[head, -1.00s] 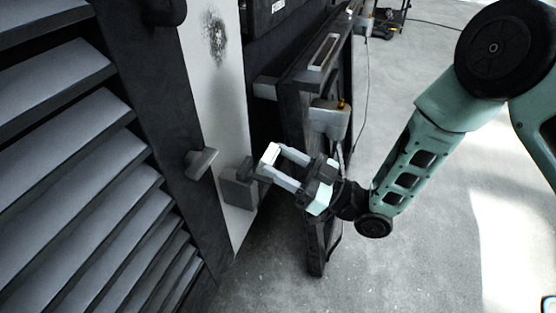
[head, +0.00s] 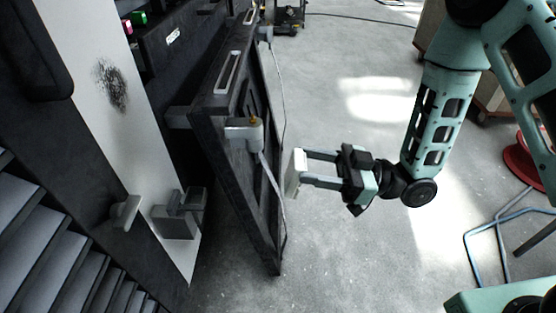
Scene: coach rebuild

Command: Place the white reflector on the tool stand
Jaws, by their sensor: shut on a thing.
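The white reflector (head: 295,173) is a small flat pale block held upright at the fingertips of my gripper (head: 306,168). My gripper is shut on it, with one finger at its upper part and one at its lower part. It is held in the air over the concrete floor, right of the open dark door, apart from the grey bracket (head: 178,219) on the coach's side. I cannot pick out the tool stand for certain in the head view.
The open dark door (head: 232,135) with its grey latch box (head: 243,131) stands left of my gripper. Louvred panels (head: 30,235) lie lower left. Blue tubing (head: 490,238) and a red round object (head: 527,165) are at the right. The floor (head: 345,265) below my gripper is clear.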

